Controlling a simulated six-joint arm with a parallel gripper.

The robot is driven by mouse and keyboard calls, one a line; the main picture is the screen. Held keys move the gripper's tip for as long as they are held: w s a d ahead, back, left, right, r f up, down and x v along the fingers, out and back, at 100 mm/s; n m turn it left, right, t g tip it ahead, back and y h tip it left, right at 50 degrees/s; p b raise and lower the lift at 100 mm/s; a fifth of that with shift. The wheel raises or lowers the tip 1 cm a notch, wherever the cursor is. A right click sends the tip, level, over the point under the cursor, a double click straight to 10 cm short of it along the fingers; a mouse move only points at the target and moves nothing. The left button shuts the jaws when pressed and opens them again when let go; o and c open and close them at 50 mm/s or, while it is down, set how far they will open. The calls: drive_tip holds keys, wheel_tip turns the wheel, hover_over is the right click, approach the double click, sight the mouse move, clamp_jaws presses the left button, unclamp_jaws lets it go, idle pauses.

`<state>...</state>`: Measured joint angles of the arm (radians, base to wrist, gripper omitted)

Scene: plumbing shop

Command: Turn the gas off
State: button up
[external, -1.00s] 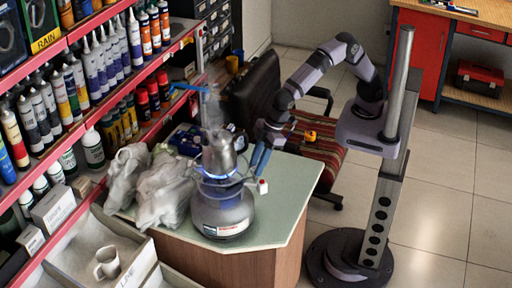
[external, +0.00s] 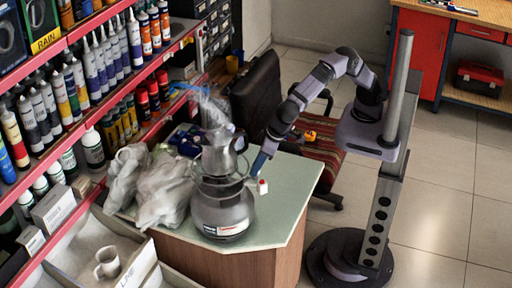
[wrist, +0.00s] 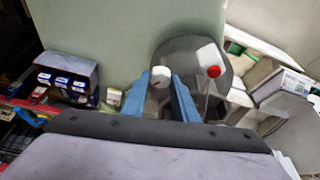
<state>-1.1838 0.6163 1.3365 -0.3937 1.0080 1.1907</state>
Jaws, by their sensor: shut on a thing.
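A dark grey gas bottle (external: 222,209) stands on the pale green counter (external: 283,188), with a burner and a metal pot (external: 219,155) on top. No flame shows at the burner. In the wrist view, my blue fingers (wrist: 162,90) close around the white knob (wrist: 160,74), beside the dark bottle (wrist: 188,52). A red round part (wrist: 213,71) shows right of the fingers. The exact finger contact is hard to see.
Crumpled grey bags (external: 165,190) lie left of the bottle. Shelves of tubes and cans (external: 75,85) stand further left. A mug (external: 107,263) sits in a bin at the front. A chair (external: 318,150) stands behind the counter, whose right part is clear.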

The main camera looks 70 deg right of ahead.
idle(0.5)
drive_tip(key=o, duration=1)
drive_tip(key=b+v, duration=0.1)
drive_tip(key=v, duration=0.6)
drive_tip(key=shift+r, duration=0.2)
